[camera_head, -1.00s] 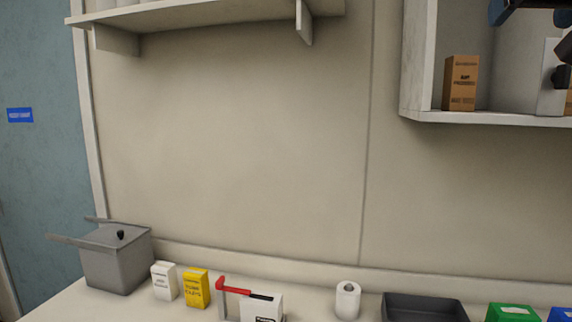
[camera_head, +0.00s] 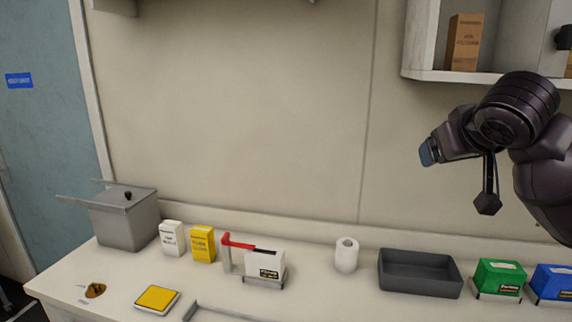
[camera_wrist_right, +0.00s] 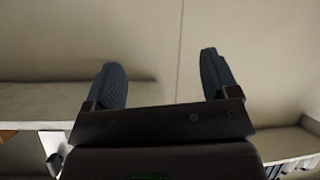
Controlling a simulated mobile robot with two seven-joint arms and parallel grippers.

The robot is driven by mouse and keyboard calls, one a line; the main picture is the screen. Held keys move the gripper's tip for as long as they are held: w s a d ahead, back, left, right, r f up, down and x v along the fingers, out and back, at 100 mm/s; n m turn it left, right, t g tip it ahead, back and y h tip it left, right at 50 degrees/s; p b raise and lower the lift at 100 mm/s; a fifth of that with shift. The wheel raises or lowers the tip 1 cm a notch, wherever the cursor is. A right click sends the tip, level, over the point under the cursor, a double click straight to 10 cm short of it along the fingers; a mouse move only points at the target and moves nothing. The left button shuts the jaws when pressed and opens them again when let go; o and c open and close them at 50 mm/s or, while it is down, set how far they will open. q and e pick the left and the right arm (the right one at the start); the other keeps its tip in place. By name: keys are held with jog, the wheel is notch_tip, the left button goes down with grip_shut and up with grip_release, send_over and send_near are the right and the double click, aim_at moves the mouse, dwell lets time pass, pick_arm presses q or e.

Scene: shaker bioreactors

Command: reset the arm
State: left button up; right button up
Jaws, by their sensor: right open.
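My right arm comes in from the right in the head view, bent, with my right gripper (camera_head: 430,151) raised in front of the wall and above the counter. In the right wrist view the two dark fingers of the right gripper (camera_wrist_right: 162,82) stand wide apart with nothing between them. Only bare wall shows beyond the fingertips. My left gripper is not in either view.
On the counter (camera_head: 330,290) stand a grey lidded bin (camera_head: 125,222), white and yellow boxes, a red-handled device (camera_head: 237,243), a paper roll (camera_head: 346,255), a dark tray (camera_head: 420,286), green (camera_head: 500,276) and blue boxes. A wall shelf (camera_head: 480,79) is close above the arm.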

jog(key=s+a+f+g+y, duration=0.1)
jog(key=s+f, duration=0.3)
jog(key=f, duration=0.6)
jog(key=s+f+n+g, duration=0.1)
jog(key=s+f+g, duration=0.15)
jog(key=f, duration=0.75)
jog(key=s+a+f+y, duration=0.1)
jog(key=s+f, duration=0.4)
jog(key=f, duration=0.5)
jog(key=s+d+f+m+g+h, duration=0.1)
jog(key=s+f+g, duration=0.1)
jog(key=s+f, duration=0.7)
jog(key=s+f+m+g, duration=0.15)
jog(key=s+f, duration=0.25)
jog(key=s, duration=0.8)
jog(key=w+f+n+t, duration=0.1)
jog(key=w+f+t, duration=0.6)
jog(key=f, duration=0.4)
jog(key=shift+w+d+f+t, duration=0.15)
jog(key=shift+d+f+t, duration=0.05)
jog(key=shift+f+t, duration=0.1)
jog(key=shift+n, duration=0.25)
jog(key=shift+c, duration=0.5)
